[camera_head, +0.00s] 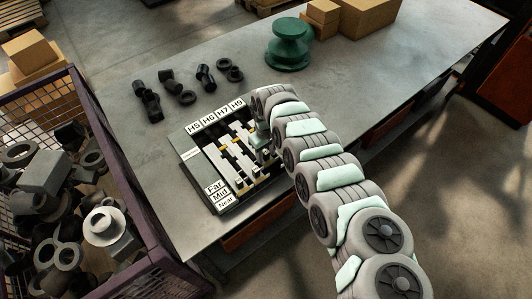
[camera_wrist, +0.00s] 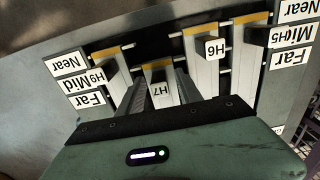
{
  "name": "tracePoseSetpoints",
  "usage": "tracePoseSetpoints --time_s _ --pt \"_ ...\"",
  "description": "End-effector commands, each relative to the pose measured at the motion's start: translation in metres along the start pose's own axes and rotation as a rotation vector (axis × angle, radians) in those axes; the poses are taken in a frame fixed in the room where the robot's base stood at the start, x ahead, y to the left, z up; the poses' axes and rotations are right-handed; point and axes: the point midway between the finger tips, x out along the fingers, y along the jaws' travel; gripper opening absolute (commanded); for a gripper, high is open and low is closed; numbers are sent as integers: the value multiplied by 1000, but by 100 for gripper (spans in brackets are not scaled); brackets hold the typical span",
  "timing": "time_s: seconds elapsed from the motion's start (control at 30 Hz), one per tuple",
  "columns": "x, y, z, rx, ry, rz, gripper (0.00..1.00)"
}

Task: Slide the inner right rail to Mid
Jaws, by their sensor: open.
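The slider panel (camera_head: 194,165) lies on the table, with labels H5, H6, H7 and H9 along its far edge and Far, Mid, Near at its left front. The inner right rail is the H7 one. In the wrist view its block (camera_wrist: 158,84), labelled H7, is at the middle, its lower part hidden by my gripper. My gripper (camera_wrist: 160,97) is open, with dark ribbed fingers on either side of the H7 block; I cannot tell whether they touch it. In the head view my gripper (camera_head: 262,139) is over the panel's right side and hides part of that rail.
The H6 block (camera_wrist: 214,47) stands close beside H7 in the wrist view, and the H9 rail (camera_wrist: 105,54) is on the other side. Black pipe fittings (camera_head: 205,78) and a green round part (camera_head: 289,47) stand farther back. A crate of parts (camera_head: 125,190) is at left.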

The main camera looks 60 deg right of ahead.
Motion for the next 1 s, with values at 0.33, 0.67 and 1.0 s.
tracePoseSetpoints --time_s 0.33,0.67,1.0 --pt "-8 1 0 0 1 1 42" --pt "-60 2 0 -1 1 5 42" --pt "-104 1 0 1 0 2 42"
